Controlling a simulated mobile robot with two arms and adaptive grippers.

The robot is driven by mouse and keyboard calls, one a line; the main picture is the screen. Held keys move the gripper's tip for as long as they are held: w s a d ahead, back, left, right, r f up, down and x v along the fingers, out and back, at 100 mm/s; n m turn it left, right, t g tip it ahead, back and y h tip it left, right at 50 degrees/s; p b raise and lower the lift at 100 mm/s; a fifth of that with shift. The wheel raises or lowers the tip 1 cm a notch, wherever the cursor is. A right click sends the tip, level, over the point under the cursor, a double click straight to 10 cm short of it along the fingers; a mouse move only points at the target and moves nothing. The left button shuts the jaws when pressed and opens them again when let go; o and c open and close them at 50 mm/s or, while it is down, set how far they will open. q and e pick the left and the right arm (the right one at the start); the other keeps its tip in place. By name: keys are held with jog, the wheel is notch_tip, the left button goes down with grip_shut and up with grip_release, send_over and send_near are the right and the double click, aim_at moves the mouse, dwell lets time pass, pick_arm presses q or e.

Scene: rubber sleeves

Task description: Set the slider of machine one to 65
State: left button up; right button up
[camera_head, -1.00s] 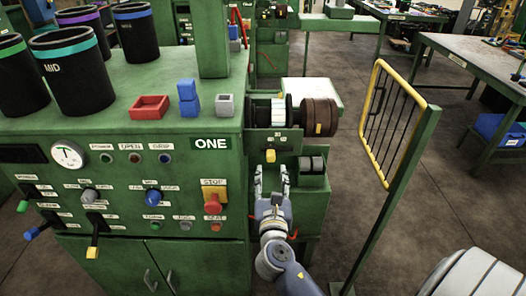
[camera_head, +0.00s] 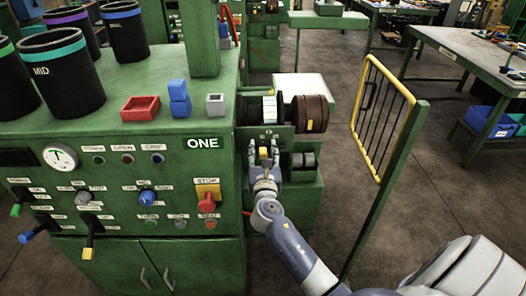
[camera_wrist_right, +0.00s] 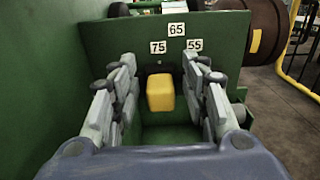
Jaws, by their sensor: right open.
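Machine one (camera_head: 120,200) is a green cabinet with a ONE label, at the left of the head view. Its slider has a yellow knob (camera_wrist_right: 160,92) on a green panel, below number plates. The 65 plate (camera_wrist_right: 177,29) is on top, the 75 plate (camera_wrist_right: 158,48) lower left, the 55 plate (camera_wrist_right: 195,44) lower right. The knob sits under the 75 plate. My right gripper (camera_wrist_right: 166,90) is open, with its fingers on either side of the knob and gaps showing. It also shows in the head view (camera_head: 264,155). My left gripper is out of view.
A brown roller (camera_head: 310,114) is above and right of my gripper. A yellow-framed guard (camera_head: 380,118) on a green post stands to the right.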

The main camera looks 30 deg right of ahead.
grip_shut()
jog(key=shift+s+d+r+p, duration=0.1)
jog(key=shift+s+d+p, duration=0.25)
jog(key=shift+d+p, duration=0.25)
jog(key=shift+s+d, duration=0.2)
jog(key=shift+d, duration=0.15)
grip_release()
jog(key=shift+a, duration=0.1)
jog(key=shift+s, duration=0.1)
jog(key=v, duration=1.2)
